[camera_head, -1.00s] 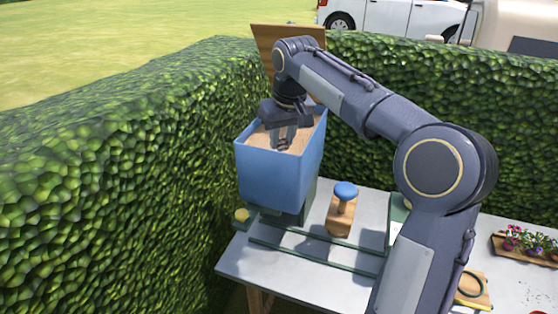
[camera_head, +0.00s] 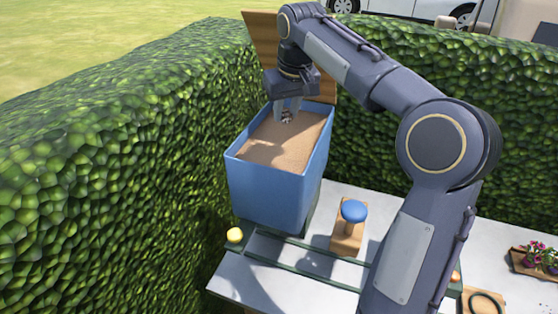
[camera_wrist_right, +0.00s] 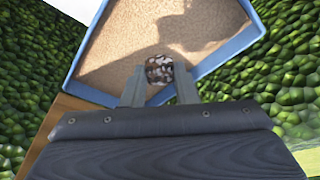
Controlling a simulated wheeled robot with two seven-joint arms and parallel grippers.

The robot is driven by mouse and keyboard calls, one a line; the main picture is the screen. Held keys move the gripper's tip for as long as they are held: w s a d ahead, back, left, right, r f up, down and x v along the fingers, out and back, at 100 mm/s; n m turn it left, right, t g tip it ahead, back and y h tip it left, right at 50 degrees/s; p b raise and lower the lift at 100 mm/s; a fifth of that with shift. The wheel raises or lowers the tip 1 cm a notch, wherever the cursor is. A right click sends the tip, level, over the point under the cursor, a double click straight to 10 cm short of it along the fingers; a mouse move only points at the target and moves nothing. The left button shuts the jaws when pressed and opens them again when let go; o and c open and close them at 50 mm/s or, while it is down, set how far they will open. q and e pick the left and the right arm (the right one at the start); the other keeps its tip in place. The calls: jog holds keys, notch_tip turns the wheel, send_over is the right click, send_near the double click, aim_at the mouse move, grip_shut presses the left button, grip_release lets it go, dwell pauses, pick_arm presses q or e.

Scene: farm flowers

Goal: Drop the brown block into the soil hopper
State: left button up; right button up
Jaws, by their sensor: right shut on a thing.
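The soil hopper (camera_head: 262,192) is a blue open-topped box filled with light brown soil, on a stand at the table's left end. Its rim also shows in the right wrist view (camera_wrist_right: 222,58). My right gripper (camera_head: 287,116) is over the far part of the hopper, pointing down. It is shut on a small speckled brown block (camera_wrist_right: 159,69), held between the fingertips above or at the soil; the exact gap cannot be told. My left gripper is not in view.
A wooden board (camera_head: 262,45) stands up behind the hopper. Hedges (camera_head: 110,170) border the left and back. A flower tray (camera_head: 535,261) sits at right.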

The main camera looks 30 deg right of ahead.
aim_at(287, 123)
jog(key=shift+w+d+f, duration=0.1)
jog(key=shift+w+d, duration=0.05)
jog(key=shift+w, duration=0.05)
jog(key=shift+s+f, duration=0.2)
jog(key=shift+f, duration=2.55)
jog(key=o, duration=1)
jog(key=shift+r, duration=0.1)
jog(key=v, duration=0.7)
jog(key=shift+s+r+b, duration=0.15)
jog(key=shift+r+b, duration=0.1)
jog(key=shift+b, duration=0.05)
